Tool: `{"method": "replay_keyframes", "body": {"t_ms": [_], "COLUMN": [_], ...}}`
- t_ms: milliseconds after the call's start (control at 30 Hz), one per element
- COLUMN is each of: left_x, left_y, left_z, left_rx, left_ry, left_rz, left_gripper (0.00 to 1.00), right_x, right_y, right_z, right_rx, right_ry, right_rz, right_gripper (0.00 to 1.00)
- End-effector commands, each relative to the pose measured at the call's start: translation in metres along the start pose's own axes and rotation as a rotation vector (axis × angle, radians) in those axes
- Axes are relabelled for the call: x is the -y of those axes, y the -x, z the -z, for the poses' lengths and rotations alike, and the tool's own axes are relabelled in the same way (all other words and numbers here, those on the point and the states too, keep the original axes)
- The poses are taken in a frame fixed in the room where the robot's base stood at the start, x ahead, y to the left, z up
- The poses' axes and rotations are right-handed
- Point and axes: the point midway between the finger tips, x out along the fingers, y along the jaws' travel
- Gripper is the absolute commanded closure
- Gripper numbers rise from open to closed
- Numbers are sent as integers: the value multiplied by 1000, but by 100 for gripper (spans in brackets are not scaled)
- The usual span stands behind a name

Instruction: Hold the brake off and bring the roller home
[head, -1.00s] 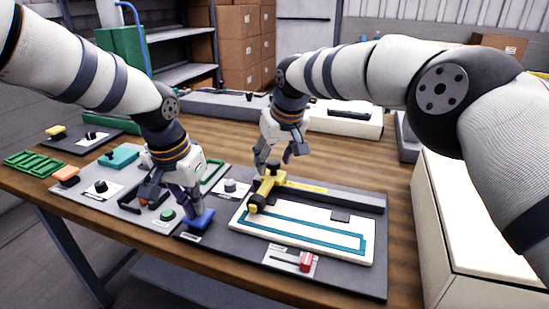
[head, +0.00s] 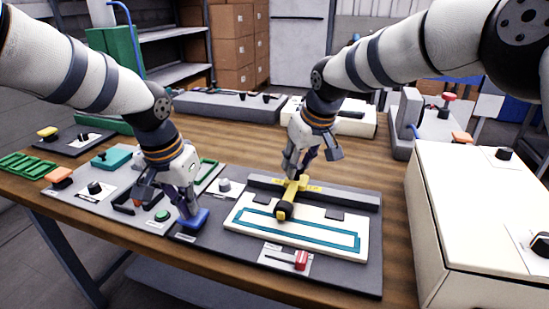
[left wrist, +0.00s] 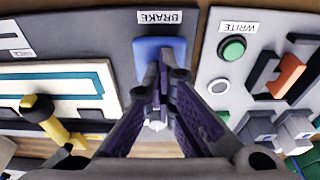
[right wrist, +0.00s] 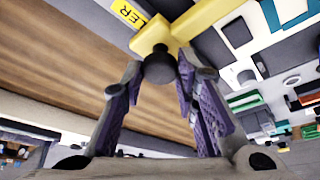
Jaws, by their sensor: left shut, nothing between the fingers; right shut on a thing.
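The blue brake pad (head: 200,217) sits left of the white panel; the left wrist view shows the pad (left wrist: 148,45) beside its BRAKE label. My left gripper (left wrist: 160,75) is shut and empty, its fingertips on the pad, seemingly pressing it. The yellow roller arm (head: 293,191) reaches from the rear rail over the white panel (head: 240,222), its black end (head: 284,211) above the teal outline. My right gripper (right wrist: 160,68) is shut on the roller's dark knob (right wrist: 160,67) near the rail. The head view partly hides this grip.
A red slider (head: 301,260) stands in front of the white panel. A green button (head: 162,215) and black brackets lie left of the brake pad. A large cream box (head: 465,190) bounds the right side.

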Motion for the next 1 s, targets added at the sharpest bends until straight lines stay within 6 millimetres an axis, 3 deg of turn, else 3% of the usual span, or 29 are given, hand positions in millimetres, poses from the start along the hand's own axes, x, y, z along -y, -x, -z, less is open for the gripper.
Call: {"method": "replay_keyframes", "body": {"t_ms": [200, 500, 700, 1000], "left_x": [0, 0, 0, 0], "left_y": [-2, -2, -2, -2], "left_z": [-2, -2, -2, -2], "left_rx": [6, 6, 6, 6], "left_ry": [0, 0, 0, 0], "left_rz": [-1, -1, -1, 0], "left_gripper": [100, 100, 100, 100], "right_x": [-47, -93, -106, -110], "right_y": [17, 35, 40, 41], "right_z": [-43, -84, -98, -102], "right_rx": [0, -2, -2, 0], "right_ry": [-7, -5, -2, -2], "right_rz": [-1, -1, -1, -2], "right_gripper": [100, 100, 100, 100]}}
